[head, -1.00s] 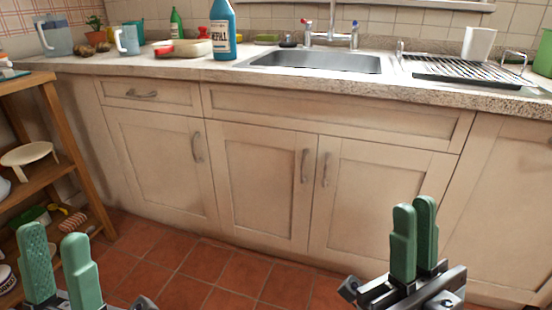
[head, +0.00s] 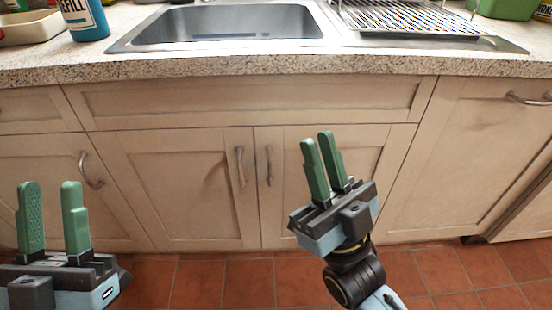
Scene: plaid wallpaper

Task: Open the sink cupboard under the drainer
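The sink cupboard has a left door (head: 180,185) and a right door (head: 375,165), both shut, below a wide drawer-like panel (head: 250,102). Their upright metal handles, the left (head: 240,167) and the right (head: 269,166), sit close together at the middle seam. The wire drainer (head: 415,17) is on the counter, above the right door and the cabinet beside it. My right gripper (head: 318,137) is open and empty, in front of the right door and right of its handle. My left gripper (head: 50,185) is open and empty at lower left, in front of the left cabinet.
A left cabinet door with a curved handle (head: 91,171) and a right cabinet with a horizontal handle (head: 528,98) flank the cupboard. The granite counter (head: 250,62) overhangs the fronts. The tiled floor (head: 220,280) in front is clear.

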